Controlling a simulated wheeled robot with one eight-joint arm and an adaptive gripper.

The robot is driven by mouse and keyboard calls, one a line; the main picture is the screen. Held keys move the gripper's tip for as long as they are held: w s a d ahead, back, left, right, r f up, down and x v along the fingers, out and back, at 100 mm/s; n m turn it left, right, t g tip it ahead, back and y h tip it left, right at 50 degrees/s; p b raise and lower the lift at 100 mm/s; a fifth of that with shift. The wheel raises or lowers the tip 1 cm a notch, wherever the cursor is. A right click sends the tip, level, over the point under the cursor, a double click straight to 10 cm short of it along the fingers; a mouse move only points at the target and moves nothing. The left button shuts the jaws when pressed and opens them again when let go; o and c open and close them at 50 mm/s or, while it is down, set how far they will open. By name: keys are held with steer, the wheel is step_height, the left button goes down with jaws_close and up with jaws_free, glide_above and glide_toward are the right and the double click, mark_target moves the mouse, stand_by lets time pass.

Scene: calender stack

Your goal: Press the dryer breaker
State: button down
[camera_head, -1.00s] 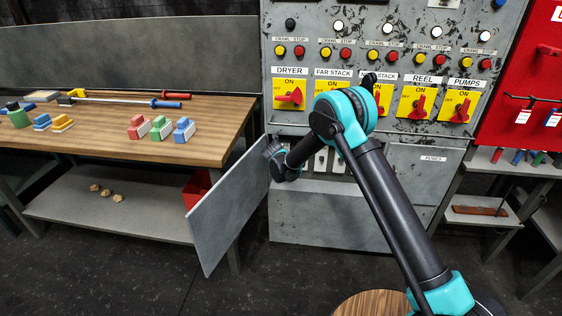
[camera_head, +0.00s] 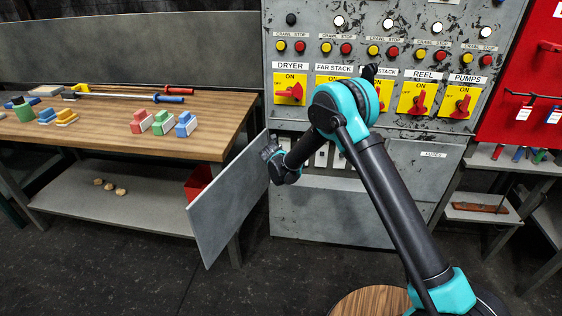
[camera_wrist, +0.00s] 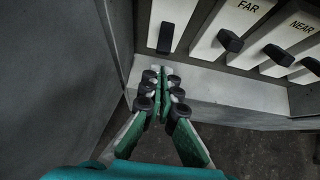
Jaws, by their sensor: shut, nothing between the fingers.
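The breakers sit in a low recess of the grey cabinet behind its open door. In the wrist view the leftmost white breaker (camera_wrist: 175,12) has a black lever (camera_wrist: 165,38); its label is cut off. Breakers marked FAR and NEAR stand to its right, so the leftmost is probably the dryer breaker. My gripper (camera_wrist: 163,72) is shut and empty, its fingertips just below that lever, apart from it in the picture. In the head view my gripper (camera_head: 272,154) is at the recess's left end by the door; my arm hides part of the breaker row.
The open grey door (camera_head: 229,205) stands close to the left of my gripper. A ledge (camera_wrist: 225,88) runs under the breakers. Above are yellow plates with red handles, including the DRYER switch (camera_head: 290,89). A wooden workbench (camera_head: 200,145) stands at left.

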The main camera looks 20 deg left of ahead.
steer(key=shift+w+r+v, duration=0.1)
steer(key=shift+r+v, duration=0.05)
steer(key=shift+v, duration=0.75)
steer(key=shift+w+r+v, duration=0.1)
steer(key=shift+w+v, duration=0.05)
steer(key=shift+v, duration=0.75)
steer(key=shift+w+r+v, duration=0.1)
steer(key=shift+r+v, duration=0.05)
steer(key=shift+v, duration=0.75)
